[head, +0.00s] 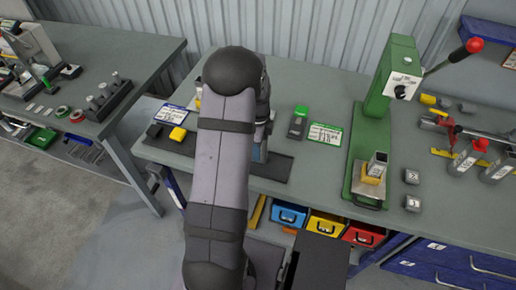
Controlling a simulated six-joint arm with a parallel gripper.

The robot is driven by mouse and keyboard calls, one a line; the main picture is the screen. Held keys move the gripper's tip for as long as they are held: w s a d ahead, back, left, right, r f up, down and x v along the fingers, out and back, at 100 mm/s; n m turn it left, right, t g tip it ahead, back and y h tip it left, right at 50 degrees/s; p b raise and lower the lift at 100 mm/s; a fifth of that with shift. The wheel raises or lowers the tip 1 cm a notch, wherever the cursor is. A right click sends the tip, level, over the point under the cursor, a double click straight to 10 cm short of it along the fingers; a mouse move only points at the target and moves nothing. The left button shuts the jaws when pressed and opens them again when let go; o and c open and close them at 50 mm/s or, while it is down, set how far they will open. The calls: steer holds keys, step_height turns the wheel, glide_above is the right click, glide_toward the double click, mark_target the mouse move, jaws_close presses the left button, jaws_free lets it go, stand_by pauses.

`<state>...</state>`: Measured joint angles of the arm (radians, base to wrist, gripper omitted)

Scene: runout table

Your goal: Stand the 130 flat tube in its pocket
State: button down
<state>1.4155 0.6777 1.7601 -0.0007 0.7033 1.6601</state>
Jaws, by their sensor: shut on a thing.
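My arm crosses the middle of the head view, and my wrist (265,102) shows only as a strip to its right. My gripper's fingers and anything between them are hidden behind the arm. A small blue-grey piece (260,150) shows below the wrist; I cannot tell whether it is part of a tube, a holder or my gripper. A dark mat or base (275,168) lies on the bench under it, mostly covered by my arm. No 130 flat tube or pocket can be made out with certainty.
A green lever press (393,75) stands to the right, with a yellow-based metal piece (374,168) on its plate. Labelled blocks (412,176) lie beside it. Drawers (288,214) hang below the front edge.

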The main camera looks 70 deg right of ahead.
steer(key=c, duration=1.5)
jaws_free()
steer(key=shift+f, duration=0.1)
steer(key=shift+r+b, duration=1.85)
steer(key=shift+r, duration=1.85)
